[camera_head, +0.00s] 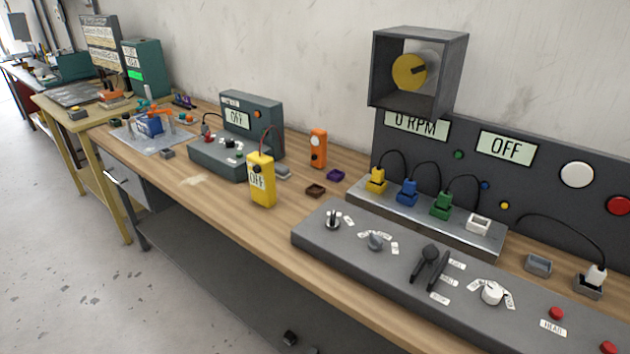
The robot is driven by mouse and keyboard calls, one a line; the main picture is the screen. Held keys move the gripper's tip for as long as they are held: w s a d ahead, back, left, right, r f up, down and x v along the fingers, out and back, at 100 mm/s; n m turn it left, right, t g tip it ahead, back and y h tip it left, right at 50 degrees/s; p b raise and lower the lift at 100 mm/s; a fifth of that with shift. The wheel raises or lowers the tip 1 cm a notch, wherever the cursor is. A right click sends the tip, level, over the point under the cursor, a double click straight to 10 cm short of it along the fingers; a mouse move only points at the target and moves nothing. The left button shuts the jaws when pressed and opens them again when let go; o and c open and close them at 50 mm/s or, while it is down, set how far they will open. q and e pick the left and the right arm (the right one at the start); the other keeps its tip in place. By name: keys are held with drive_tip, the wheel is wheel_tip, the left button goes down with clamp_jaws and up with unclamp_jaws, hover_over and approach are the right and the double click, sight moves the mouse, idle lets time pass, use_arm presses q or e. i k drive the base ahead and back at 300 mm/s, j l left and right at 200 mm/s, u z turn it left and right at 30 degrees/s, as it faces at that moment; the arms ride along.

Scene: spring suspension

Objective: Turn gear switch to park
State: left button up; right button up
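A long grey control console (318,236) lies along the front of the wooden workbench at the right. Neither of my grippers is in view.
Behind the console, a dark panel has displays reading "0 RPM" (417,124) and "OFF" (506,148). Coloured plugs (441,205) sit on a metal strip. A yellow meter (261,180) stands left of the console. Red buttons (556,313) are at its right end.

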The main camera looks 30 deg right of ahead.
sight(375, 244)
drive_tip(key=z, duration=1.2)
